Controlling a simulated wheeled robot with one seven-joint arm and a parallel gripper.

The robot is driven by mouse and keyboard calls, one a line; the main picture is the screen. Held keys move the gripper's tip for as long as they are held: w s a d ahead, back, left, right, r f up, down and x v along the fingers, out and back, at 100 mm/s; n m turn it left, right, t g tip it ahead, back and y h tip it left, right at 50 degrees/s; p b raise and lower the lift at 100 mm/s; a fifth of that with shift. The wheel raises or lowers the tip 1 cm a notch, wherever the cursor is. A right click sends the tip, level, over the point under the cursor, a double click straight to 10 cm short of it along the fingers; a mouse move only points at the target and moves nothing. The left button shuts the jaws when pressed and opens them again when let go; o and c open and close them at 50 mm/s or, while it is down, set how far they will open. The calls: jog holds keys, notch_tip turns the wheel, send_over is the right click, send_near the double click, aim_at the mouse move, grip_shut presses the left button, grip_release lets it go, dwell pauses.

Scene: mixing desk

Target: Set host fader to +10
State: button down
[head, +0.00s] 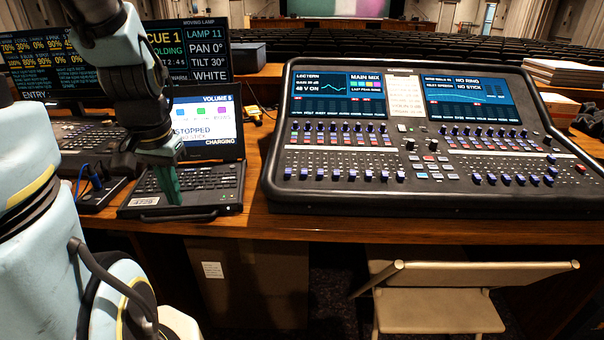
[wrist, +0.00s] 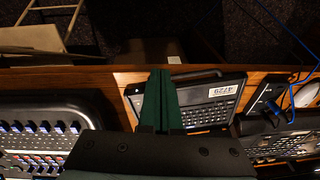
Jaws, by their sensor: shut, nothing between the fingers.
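The mixing desk (head: 425,205) stands on the wooden table in the head view. Blue-capped faders (head: 337,175) line its lower left, and another row of faders (head: 507,180) lines its lower right. The fader labels are too small to read, so I cannot tell which one is the host fader. My gripper (head: 173,200) has green fingers, pressed together and empty. It points down over the front of the laptop (head: 226,190), left of the desk. In the wrist view my gripper (wrist: 160,75) shows between the desk's faders (wrist: 42,127) at left and the laptop (wrist: 208,100).
A lighting console (head: 85,135) with screens stands at far left, with a blue cable (head: 82,175) beside it. A folding chair (head: 440,300) stands before the desk. Papers (head: 565,72) lie at the right. Bare table edge (head: 330,225) runs along the front.

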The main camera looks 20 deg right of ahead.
jog(key=w+d+r+m+b, duration=0.1)
jog(key=w+d+m+b, duration=0.15)
jog(key=d+m, duration=0.7)
notch_tip(320, 180, up, 5)
jog(key=m+h+b, duration=0.1)
jog(key=m+b, duration=0.1)
jog(key=m, duration=2.3)
send_over(304, 182)
jog(key=s+a, duration=0.2)
jog(key=s, duration=0.1)
jog(key=shift+d+r+m+t, duration=0.15)
jog(key=shift+d+m+t, duration=0.1)
jog(key=shift+t, duration=0.15)
jog(key=x, duration=1)
jog(key=shift+d, duration=0.1)
